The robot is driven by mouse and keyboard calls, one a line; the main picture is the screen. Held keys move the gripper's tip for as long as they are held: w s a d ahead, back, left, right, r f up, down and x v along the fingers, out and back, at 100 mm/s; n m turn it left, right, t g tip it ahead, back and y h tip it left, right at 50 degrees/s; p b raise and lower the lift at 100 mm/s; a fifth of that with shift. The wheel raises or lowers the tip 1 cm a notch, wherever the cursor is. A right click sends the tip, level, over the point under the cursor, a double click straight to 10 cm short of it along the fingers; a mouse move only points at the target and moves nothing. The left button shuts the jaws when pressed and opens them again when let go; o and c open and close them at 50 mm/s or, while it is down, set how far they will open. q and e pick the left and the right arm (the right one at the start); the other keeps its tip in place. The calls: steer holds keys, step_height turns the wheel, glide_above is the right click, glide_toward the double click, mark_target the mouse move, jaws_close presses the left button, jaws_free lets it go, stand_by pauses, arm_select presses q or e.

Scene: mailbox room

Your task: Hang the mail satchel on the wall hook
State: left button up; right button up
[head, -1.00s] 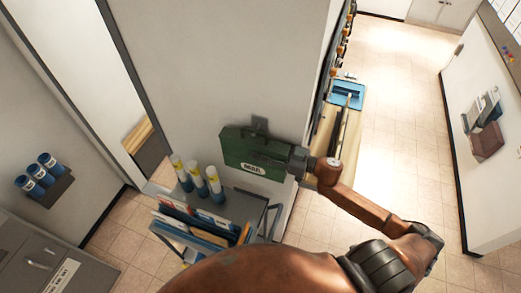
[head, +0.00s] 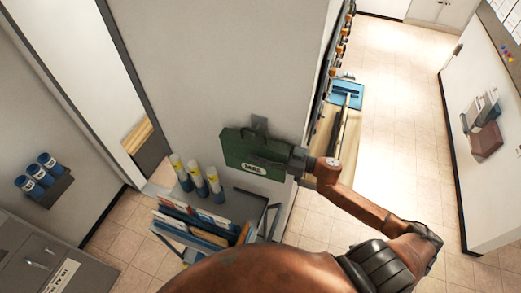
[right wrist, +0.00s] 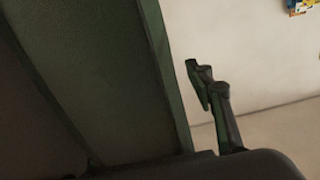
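The green mail satchel (head: 237,150) with a white MAIL label is upright against the pale wall, just left of the wall's corner. A grey wall hook (head: 260,123) shows at the satchel's top edge; whether the satchel bears on it is unclear. My right gripper (head: 268,158) reaches in from the right, its dark fingers across the satchel's front. In the right wrist view the satchel (right wrist: 90,70) fills the left side. One dark finger shows right of its edge, with wall visible between; the other finger is hidden, so the grip is unclear. My left gripper is not in view.
A wooden bench (head: 322,135) with a blue item runs behind the corner. A grey cabinet (head: 35,262) is at lower left. Open tiled floor lies at right.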

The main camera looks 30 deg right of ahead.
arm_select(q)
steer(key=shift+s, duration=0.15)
arm_select(e)
steer(key=shift+w+d, duration=0.1)
steer(key=shift+d, duration=0.15)
steer(key=shift+f, duration=0.1)
steer(key=v, duration=1.2)
